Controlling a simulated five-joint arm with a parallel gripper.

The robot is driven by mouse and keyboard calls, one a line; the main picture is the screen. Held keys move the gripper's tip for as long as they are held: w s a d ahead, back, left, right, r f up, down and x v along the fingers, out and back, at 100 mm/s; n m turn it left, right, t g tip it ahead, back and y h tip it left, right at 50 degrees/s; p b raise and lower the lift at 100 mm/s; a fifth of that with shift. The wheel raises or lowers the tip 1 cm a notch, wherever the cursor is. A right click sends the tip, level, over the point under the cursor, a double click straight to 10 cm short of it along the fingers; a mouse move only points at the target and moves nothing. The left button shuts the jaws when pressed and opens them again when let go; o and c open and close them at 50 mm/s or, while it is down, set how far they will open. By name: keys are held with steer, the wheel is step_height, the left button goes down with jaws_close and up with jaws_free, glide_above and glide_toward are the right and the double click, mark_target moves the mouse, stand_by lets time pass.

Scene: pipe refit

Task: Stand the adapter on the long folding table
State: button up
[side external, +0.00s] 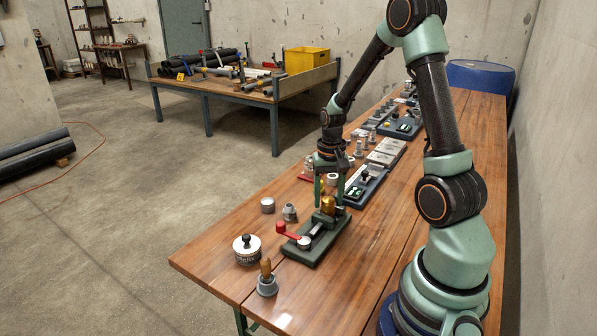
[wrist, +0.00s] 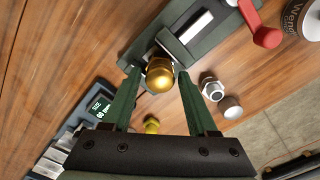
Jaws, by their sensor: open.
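The long folding table (side external: 215,255) has a brown plank top and runs from the front left to the back right. A brass, rounded fitting (wrist: 159,75) sits at the end of a green clamp fixture with a red handle (side external: 312,240); the brass also shows in the side view (side external: 328,204). I cannot tell whether it is the adapter. My gripper (side external: 330,200) is open and points down over the brass fitting. In the wrist view its green fingers stand on either side of the brass, with gaps. A grey hex fitting (wrist: 212,88) stands on the table nearby.
A grey cap (side external: 267,205), a round labelled tin (side external: 247,250) and a wooden-handled brush in a pot (side external: 266,281) stand near the fixture. Trays and fittings (side external: 365,185) line the table behind. Bare wood shows at the front left and along the right side.

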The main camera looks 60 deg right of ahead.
jaws_close()
steer(key=shift+r, duration=0.15)
steer(key=shift+r, duration=1.7)
steer(key=shift+w, duration=0.1)
steer(key=shift+w+d+f, duration=0.7)
steer(key=shift+w+f, duration=0.05)
steer(key=shift+w, duration=0.9)
steer(key=shift+w+d+f, duration=0.7)
steer(key=shift+w+f, duration=0.1)
steer(key=shift+w, duration=0.8)
steer(key=shift+w+d+f, duration=0.7)
steer(key=shift+w+f, duration=0.05)
steer(key=shift+w, duration=0.9)
